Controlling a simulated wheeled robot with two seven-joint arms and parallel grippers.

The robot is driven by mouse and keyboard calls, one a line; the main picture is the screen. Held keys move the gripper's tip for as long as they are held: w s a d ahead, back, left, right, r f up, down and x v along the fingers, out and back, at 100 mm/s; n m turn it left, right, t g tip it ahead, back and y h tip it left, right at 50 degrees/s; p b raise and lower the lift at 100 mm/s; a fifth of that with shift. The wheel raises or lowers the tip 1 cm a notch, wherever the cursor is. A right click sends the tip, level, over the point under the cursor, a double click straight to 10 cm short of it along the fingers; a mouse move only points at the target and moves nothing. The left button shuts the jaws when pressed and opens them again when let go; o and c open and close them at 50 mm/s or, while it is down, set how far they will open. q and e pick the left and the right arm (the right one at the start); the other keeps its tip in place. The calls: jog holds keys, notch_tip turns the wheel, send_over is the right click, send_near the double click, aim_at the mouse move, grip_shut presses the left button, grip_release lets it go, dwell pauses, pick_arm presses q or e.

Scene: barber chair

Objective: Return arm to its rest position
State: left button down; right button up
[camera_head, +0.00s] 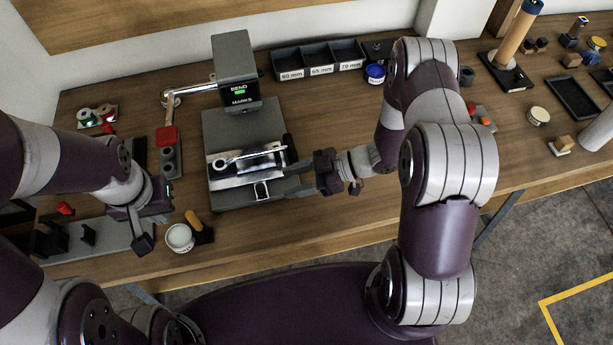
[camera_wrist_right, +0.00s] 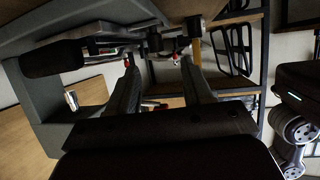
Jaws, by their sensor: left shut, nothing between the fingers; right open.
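A grey bench device (camera_head: 235,70) with a green light and a screen reading "BEND" stands on a grey base plate (camera_head: 215,130). A metal bar or arm (camera_head: 250,153) lies across the plate, with a dark handle (camera_head: 288,142) at its right end. My right gripper (camera_head: 292,178) is open at the plate's right edge, close to the metal parts; contact cannot be told. In the right wrist view its two fingers (camera_wrist_right: 160,85) are apart with nothing clearly between them. My left gripper (camera_head: 143,240) is shut and empty, pointing down near the table's front left.
A labelled black bin tray (camera_head: 318,60) and a blue-lidded jar (camera_head: 375,73) stand behind. A wooden post (camera_head: 515,35) stands at the right. The front middle of the table is clear.

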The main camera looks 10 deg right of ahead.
jog(key=v, duration=0.3)
jog(key=shift+d+r, duration=0.15)
jog(key=shift+d, duration=0.1)
